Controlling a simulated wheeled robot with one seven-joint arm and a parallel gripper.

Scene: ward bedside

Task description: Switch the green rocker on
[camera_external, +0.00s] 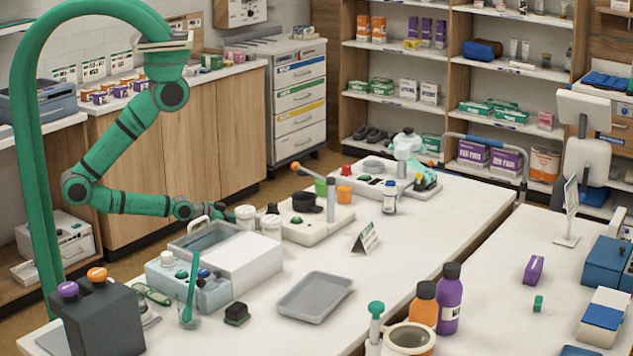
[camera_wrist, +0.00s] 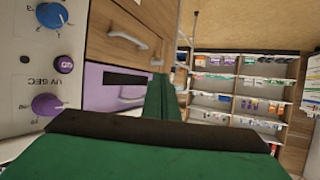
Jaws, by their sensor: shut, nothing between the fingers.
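A small dark block with a green top (camera_external: 236,313) sits on the white bench, right of the beaker; it may be the green rocker, but its position is too small to read. A pale blue box (camera_external: 172,290) to its left carries a green button (camera_external: 181,274) and other small controls. My gripper (camera_external: 228,215) is at the end of the green arm, above the bench's back edge, well behind and above these things and apart from them. Its fingers are shut and empty. In the wrist view my gripper (camera_wrist: 158,100) points past a control panel; no green rocker is visible there.
The wrist view shows a panel (camera_wrist: 35,75) with blue and purple knobs at left and shelves (camera_wrist: 240,85) at right. On the bench are a beaker (camera_external: 188,318), a grey tray (camera_external: 315,297), a dark box (camera_external: 103,325) with knobs and white jars (camera_external: 271,225) near my gripper.

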